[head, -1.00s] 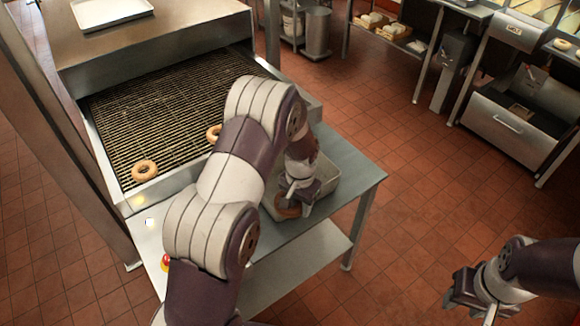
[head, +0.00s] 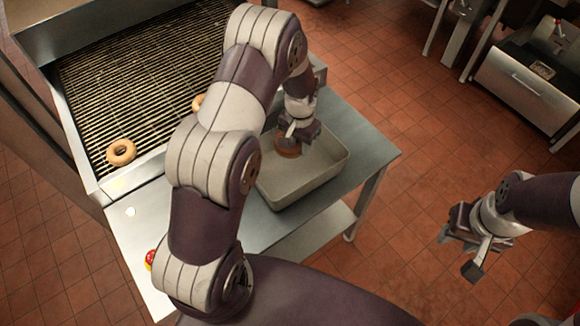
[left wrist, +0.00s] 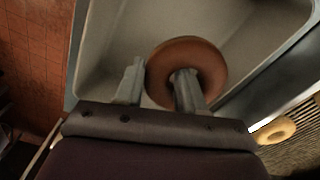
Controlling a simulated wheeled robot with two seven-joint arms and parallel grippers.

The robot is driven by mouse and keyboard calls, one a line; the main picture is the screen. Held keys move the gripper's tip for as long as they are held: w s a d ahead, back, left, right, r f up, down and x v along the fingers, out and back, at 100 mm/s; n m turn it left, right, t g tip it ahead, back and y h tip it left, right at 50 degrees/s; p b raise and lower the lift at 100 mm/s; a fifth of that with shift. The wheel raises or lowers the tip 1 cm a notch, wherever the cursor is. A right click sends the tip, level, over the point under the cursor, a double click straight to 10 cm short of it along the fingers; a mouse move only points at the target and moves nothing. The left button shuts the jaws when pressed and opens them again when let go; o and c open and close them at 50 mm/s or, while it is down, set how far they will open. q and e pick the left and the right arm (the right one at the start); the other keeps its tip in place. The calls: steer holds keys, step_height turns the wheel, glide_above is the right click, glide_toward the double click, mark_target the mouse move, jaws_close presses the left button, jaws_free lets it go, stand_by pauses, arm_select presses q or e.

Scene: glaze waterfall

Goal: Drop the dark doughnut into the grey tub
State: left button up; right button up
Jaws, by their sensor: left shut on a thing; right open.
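The dark doughnut (head: 288,147) is brown and is held in my left gripper (head: 297,140). In the left wrist view the doughnut (left wrist: 205,62) has one finger of my left gripper (left wrist: 160,85) through its hole and the other outside its ring. The grey tub (head: 335,178) stands on the metal table, and its floor also shows in the left wrist view (left wrist: 255,25). The doughnut appears over the tub's inside; its exact height above the floor is hard to tell. My right gripper (head: 457,254) is open and empty, away to the right over the floor.
A conveyor grate (head: 130,85) at the left carries a pale doughnut (head: 121,152) and another partly hidden by my left arm. The metal table (head: 378,150) has a red button (head: 150,260) at its front left.

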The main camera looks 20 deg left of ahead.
arm_select(q)
steer(key=shift+w+a+f, duration=0.2)
steer(key=shift+w+f, duration=0.1)
steer(key=shift+f, duration=0.45)
steer(key=shift+s+d+r, duration=0.1)
steer(key=shift+d+r, duration=0.05)
steer(key=shift+r, duration=0.05)
steer(key=o, duration=0.7)
steer(key=shift+s+d+r, duration=0.1)
steer(key=shift+s+r, duration=0.05)
steer(key=shift+s, duration=0.05)
steer(key=o, duration=0.4)
steer(key=shift+w, duration=0.2)
step_height(320, 180, up, 12)
steer(key=shift+r+b, duration=0.2)
steer(key=shift+b, duration=0.6)
arm_select(e)
steer(key=shift+w+f, duration=0.2)
steer(key=shift+f, duration=1)
